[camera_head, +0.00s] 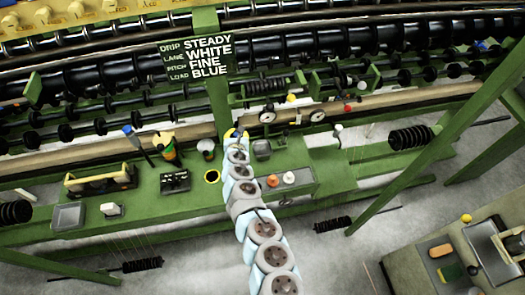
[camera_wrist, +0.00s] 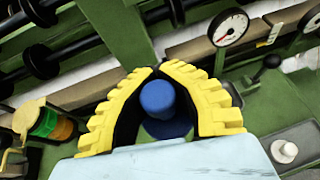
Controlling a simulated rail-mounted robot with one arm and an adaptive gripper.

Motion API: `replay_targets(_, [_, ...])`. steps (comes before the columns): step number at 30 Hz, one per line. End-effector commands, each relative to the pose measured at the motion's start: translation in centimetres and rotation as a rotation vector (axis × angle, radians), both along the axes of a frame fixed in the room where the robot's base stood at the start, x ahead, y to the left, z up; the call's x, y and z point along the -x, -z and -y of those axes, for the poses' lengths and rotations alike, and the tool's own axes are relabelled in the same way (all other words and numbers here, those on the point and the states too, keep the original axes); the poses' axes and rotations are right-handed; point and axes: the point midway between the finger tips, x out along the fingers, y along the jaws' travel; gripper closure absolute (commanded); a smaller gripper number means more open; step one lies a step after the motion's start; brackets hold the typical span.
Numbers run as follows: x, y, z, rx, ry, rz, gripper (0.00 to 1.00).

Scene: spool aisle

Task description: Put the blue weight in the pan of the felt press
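The blue weight (camera_wrist: 158,98) is a short upright knob on a wider blue disc, seen between my fingers in the wrist view. My gripper (camera_wrist: 158,72) has yellow ribbed fingers with dark inner pads; they curve close around both sides of the knob and look shut on it. In the head view my gripper (camera_head: 236,134) is at the back of the green bench, and the weight is hidden there. I cannot tell whether the weight's disc rests on anything. I cannot make out with certainty which part is the felt press or its pan.
Two round dials (camera_head: 267,116) stand behind the bench, right of my gripper. A grey square piece (camera_head: 262,149) lies just right of it. Left are a dark cup (camera_head: 206,148) and a yellow-topped container (camera_head: 165,145). A grey tray (camera_head: 69,216) sits far left.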

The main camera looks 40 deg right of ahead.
Motion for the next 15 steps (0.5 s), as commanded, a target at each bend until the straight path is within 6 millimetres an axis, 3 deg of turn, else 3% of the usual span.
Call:
replay_targets(4, [0.4, 0.1, 1.5, -0.001, 0.046, -0.003, 1.00])
replay_targets(15, [0.8, -0.2, 2.6, -0.002, 0.076, 0.008, 1.00])
